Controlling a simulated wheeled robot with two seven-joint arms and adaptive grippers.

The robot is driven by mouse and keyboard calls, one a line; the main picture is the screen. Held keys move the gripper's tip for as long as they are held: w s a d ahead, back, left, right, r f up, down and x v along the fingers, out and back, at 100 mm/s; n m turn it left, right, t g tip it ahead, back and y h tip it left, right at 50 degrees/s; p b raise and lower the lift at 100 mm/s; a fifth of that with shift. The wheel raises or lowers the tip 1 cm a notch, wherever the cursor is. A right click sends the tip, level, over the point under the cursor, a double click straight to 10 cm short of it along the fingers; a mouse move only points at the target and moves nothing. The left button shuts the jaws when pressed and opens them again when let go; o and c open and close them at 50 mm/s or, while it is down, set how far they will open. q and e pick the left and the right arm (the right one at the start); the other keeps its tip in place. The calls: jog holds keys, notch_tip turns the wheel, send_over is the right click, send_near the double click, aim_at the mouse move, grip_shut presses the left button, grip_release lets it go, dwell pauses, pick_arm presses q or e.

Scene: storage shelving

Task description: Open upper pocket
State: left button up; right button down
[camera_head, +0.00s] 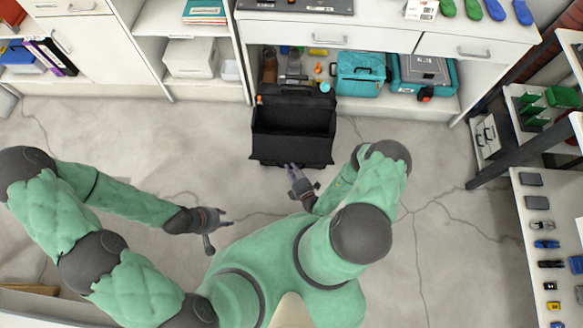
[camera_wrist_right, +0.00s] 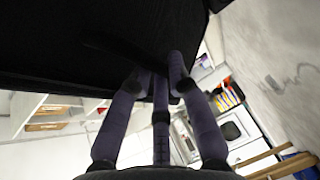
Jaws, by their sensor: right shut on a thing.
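A black bag (camera_head: 290,148) stands on the floor in front of the low shelf. Its top gapes, showing a dark inside, and its front panel faces me. My right gripper (camera_head: 291,170) is at the lower front edge of the bag. In the right wrist view the fingers (camera_wrist_right: 160,85) are closed together at the edge of the black fabric (camera_wrist_right: 80,40), gripping it. The exact pinch is partly hidden by the fabric. My left gripper (camera_head: 220,226) is open and empty above the floor, left of the bag and apart from it.
Behind the bag, the low shelf holds a teal case (camera_head: 361,75), another teal case with a grey top (camera_head: 424,72) and small tools. A dark rack (camera_head: 500,110) stands at the right. The grey floor (camera_head: 150,140) left of the bag is clear.

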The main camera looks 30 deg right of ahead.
jog(key=c, duration=1.3)
grip_release()
jog(key=shift+w+d, duration=0.2)
jog(key=shift+d, duration=0.05)
jog(key=shift+o, duration=0.7)
jog(key=shift+f, duration=0.1)
jog(key=shift+a, duration=0.1)
jog(key=shift+s, duration=0.1)
jog(key=s+r, duration=0.2)
jog(key=s, duration=0.9)
jog(key=shift+s, duration=0.35)
jog(key=shift+a, duration=0.1)
